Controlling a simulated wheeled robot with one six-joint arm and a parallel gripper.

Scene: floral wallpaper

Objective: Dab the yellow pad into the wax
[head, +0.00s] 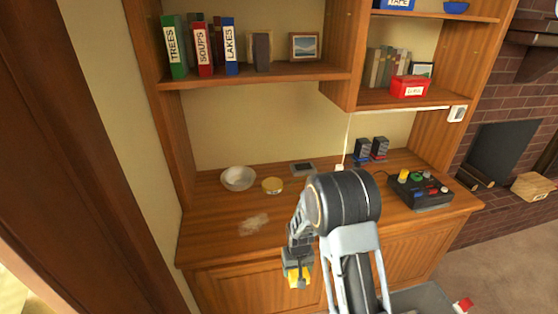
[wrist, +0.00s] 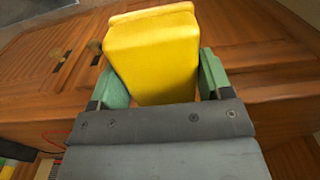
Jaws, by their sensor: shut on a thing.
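My gripper (head: 297,272) is shut on the yellow pad (head: 298,280) and holds it in front of the cabinet doors, below the front edge of the counter. In the wrist view the yellow pad (wrist: 152,55) sits between the green fingers of my gripper (wrist: 160,85). A small round tin with a yellowish top (head: 273,185), which looks like the wax, stands on the counter, apart from the pad. A pale smeared patch (head: 254,224) lies on the counter near its front left.
A white bowl (head: 238,178) stands left of the tin. A dark control box (head: 420,190) with coloured knobs is at the counter's right. A small grey item (head: 302,168) lies behind the tin. Shelves with books (head: 202,47) hang above. The counter around the patch is clear.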

